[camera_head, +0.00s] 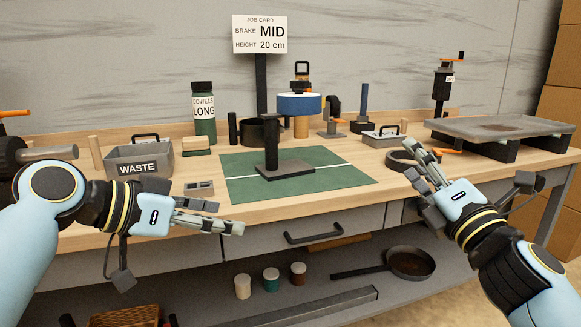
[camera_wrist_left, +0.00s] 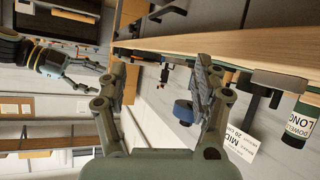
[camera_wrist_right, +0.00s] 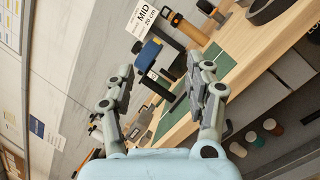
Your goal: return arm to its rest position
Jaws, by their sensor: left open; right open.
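My left gripper (camera_head: 222,219) is in the head view, in front of the bench's front edge at the left. Its fingers are apart in the left wrist view (camera_wrist_left: 165,80), with nothing between them. My right gripper (camera_head: 424,165) is at the right, near the bench's front edge. Its fingers are apart in the right wrist view (camera_wrist_right: 165,85), and it holds nothing. A stand with a blue drum-shaped top (camera_head: 300,104) and a dark base is on the green mat (camera_head: 340,178). The grey tray (camera_head: 470,127) with a brown stain rests on dark supports at the right.
The waste bin (camera_head: 115,160), a small grey block (camera_head: 199,188) and the green dowels container (camera_head: 204,120) stand at the left. A dark ring (camera_head: 398,164) lies near my right gripper. A job card (camera_head: 260,34) reads MID, 20 cm. A pan (camera_head: 410,262) sits on the lower shelf.

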